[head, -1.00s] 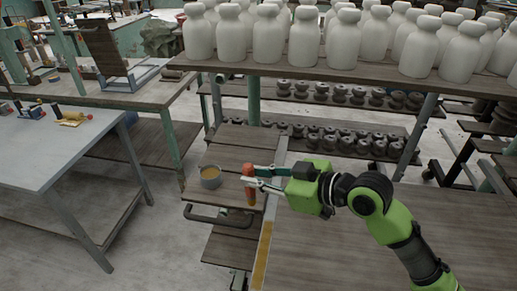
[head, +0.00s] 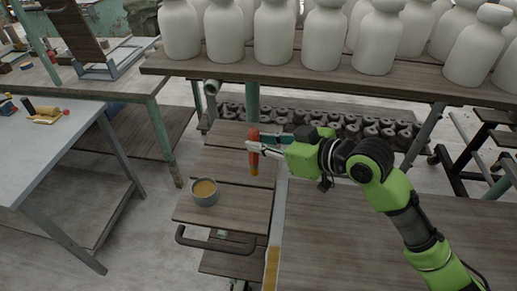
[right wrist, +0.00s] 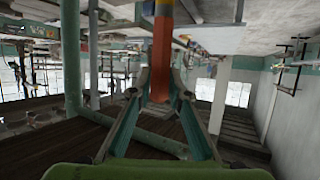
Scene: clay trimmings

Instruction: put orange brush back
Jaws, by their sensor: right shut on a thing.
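The orange brush (head: 254,153) stands upright in the jaws of my right gripper (head: 256,146), above the small wooden cart top. My right gripper is shut on it around the middle, and the brush's lower tip is yellowish. In the right wrist view the orange brush (right wrist: 162,55) lies between the two fingers of my right gripper (right wrist: 162,82). A small grey pot (head: 204,194) with tan contents stands on the cart top, to the left of and nearer than the brush. My left gripper is not in view.
A shelf (head: 300,68) with several white bottles stands behind, with dark spools below. A grey table (head: 70,150) holds small tools at the left. A wooden tabletop (head: 350,235) lies under my right arm. The cart boards (head: 235,170) around the pot are mostly clear.

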